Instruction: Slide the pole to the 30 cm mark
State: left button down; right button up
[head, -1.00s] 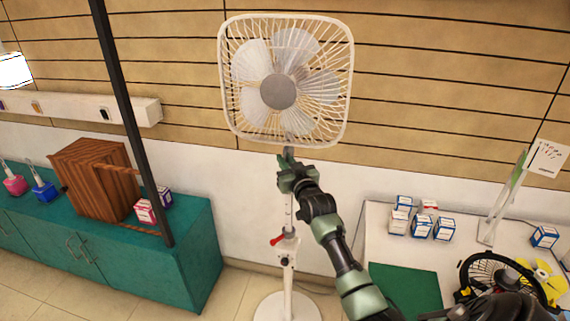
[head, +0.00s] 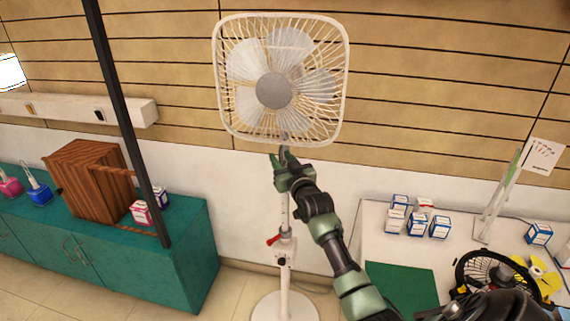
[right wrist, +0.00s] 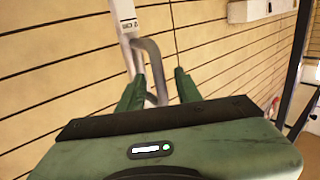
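A white pedestal fan with a square cage (head: 273,90) stands upright on a round base (head: 283,307) in the head view. Its thin pole (head: 285,215) rises from a stand column (head: 285,275) with a red lever (head: 274,239) at its top. The marks on the pole are too small to read. My right gripper (head: 279,155) is at the upper pole, just below the cage, with its fingers spread. In the right wrist view a grey bent bar (right wrist: 152,65) lies between the open fingers (right wrist: 158,88), nearer the left one.
A teal cabinet (head: 185,265) with a wooden box (head: 90,180) stands at the left, behind a dark upright post (head: 125,120). At the right, a white table holds small boxes (head: 418,223), a green mat (head: 400,290) and a black fan (head: 490,275). Floor around the fan base is clear.

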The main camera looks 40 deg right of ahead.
jog(key=b+v, duration=0.1)
jog(key=v, duration=0.6)
jog(key=shift+b, duration=0.4)
jog(key=shift+s+r, duration=0.1)
jog(key=shift+s, duration=0.05)
